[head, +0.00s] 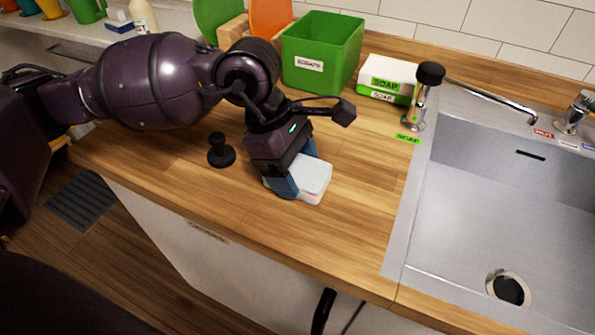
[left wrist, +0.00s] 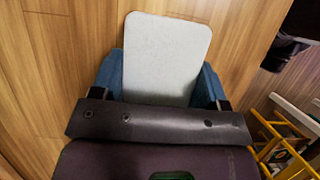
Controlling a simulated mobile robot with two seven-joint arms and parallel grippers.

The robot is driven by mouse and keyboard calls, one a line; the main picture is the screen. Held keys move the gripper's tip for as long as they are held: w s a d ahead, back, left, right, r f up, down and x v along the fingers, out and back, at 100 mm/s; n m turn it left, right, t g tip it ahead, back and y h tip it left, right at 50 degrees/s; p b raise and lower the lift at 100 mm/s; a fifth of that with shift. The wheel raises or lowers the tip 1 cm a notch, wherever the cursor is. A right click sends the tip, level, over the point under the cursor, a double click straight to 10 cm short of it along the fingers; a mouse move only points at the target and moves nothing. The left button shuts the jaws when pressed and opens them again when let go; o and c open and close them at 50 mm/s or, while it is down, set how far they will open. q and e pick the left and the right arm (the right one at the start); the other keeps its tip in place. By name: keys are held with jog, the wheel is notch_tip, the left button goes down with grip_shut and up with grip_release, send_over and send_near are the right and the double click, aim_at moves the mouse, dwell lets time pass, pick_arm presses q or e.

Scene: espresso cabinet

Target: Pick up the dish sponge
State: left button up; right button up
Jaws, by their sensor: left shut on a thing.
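The dish sponge (head: 314,177) is a pale, rounded block at the middle of the wooden counter, left of the sink. My left gripper (head: 298,178) reaches down over it, with its blue fingers on either side, shut on the sponge. In the left wrist view the sponge (left wrist: 166,58) shows as a light grey rounded rectangle between the blue fingers (left wrist: 163,80). Whether it touches the counter I cannot tell. My right gripper is not in view.
A black tamper-like object (head: 220,152) stands left of the gripper. A green scraps bin (head: 322,55), soap box (head: 388,78) and soap dispenser (head: 424,95) are behind. The steel sink (head: 500,220) is at right. The counter in front is clear.

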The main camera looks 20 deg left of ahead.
aim_at(296, 168)
pick_arm(q)
notch_tip(296, 168, up, 20)
jog(key=p, duration=0.3)
jog(key=shift+r+p, duration=0.2)
jog(key=shift+p, duration=0.15)
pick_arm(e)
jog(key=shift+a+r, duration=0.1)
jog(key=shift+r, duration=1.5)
